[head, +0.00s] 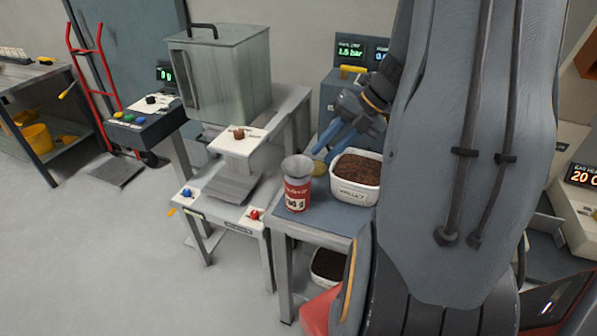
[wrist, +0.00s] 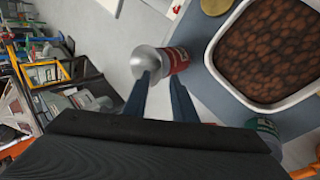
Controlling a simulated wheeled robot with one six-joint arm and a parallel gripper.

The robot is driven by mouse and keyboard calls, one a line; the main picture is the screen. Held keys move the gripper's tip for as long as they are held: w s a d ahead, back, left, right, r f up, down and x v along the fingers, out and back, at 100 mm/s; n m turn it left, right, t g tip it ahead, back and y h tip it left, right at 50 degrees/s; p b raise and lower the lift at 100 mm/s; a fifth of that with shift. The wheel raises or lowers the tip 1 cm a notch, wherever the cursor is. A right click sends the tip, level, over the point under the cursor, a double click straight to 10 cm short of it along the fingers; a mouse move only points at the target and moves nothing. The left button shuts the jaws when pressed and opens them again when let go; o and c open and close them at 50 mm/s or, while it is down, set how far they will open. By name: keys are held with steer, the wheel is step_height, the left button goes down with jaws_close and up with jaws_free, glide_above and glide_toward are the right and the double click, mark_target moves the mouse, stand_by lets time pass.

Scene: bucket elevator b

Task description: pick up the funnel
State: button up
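The funnel (head: 298,167) is grey with a flared top. It appears to sit upright on a red-labelled can (head: 297,195) at the front left corner of a blue-grey table. In the wrist view the funnel (wrist: 148,62) looks silver, with the red can (wrist: 178,60) beside it. My gripper (head: 325,156) has blue fingers and is behind and to the right of the funnel in the head view. The wrist view shows my gripper (wrist: 160,78) open, its fingers apart and nothing held between them. One fingertip overlaps the funnel in that view; I cannot tell whether they touch.
A white tub of brown granules (head: 357,178) stands right of the can; it also shows in the wrist view (wrist: 265,50). A yellow round object (head: 318,168) lies between them. Floor at front left is free.

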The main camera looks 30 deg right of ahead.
mark_target(298, 176)
steer(key=shift+p+x, duration=0.55)
steer(key=shift+x, duration=1.75)
steer(key=shift+s, duration=0.2)
jaws_close()
